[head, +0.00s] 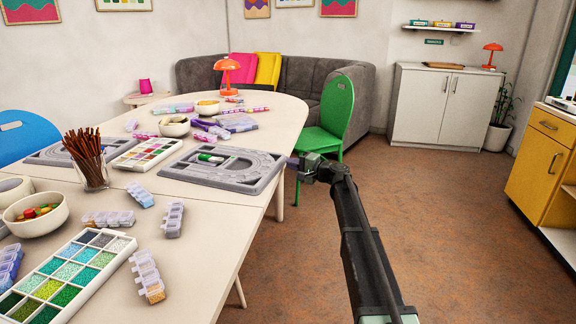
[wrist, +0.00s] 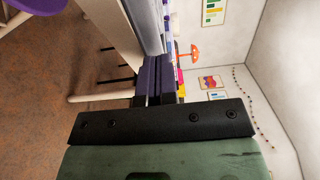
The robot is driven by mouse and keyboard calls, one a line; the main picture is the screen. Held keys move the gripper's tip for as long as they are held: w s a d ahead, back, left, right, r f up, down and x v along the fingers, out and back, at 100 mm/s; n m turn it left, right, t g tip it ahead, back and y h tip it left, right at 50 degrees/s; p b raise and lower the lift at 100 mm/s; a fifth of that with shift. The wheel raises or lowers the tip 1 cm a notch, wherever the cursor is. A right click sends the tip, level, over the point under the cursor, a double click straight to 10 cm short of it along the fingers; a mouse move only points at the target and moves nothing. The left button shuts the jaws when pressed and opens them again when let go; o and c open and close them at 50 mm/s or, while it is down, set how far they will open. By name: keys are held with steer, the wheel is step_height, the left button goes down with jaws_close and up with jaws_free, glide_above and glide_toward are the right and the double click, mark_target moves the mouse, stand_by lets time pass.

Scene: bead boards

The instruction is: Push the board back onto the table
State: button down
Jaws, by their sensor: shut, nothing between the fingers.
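The grey bead board (head: 222,176) lies flat near the right edge of the table (head: 200,240). Its right side reaches the table's edge and appears to stick out a little past it. A small green-and-white item (head: 209,158) lies on the board. My gripper (head: 291,162) is beside the board's right side, off the table's edge, at about the board's height. It is shut and empty; I cannot tell whether it touches the board. In the sideways wrist view, the closed fingers (wrist: 160,82) point along toward the board's grey edge (wrist: 147,25).
A second grey board (head: 78,150) lies farther left, with a bead tray (head: 146,153) between them. A cup of brown sticks (head: 88,160) and bowls stand nearby. A green chair (head: 330,115) stands behind my gripper. The floor to the right is clear.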

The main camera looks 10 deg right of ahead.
steer(key=w+d+v, duration=0.1)
steer(key=v, duration=1)
steer(key=n+g+y, duration=0.2)
steer(key=g, duration=0.1)
glide_toward(273, 170)
steer(key=w+a, duration=0.5)
steer(key=shift+a+r, duration=0.1)
steer(key=shift+a, duration=0.2)
steer(key=shift+s+a, duration=0.25)
steer(key=shift+a, duration=0.45)
steer(key=shift+s+a, duration=0.25)
steer(key=shift+a, duration=0.45)
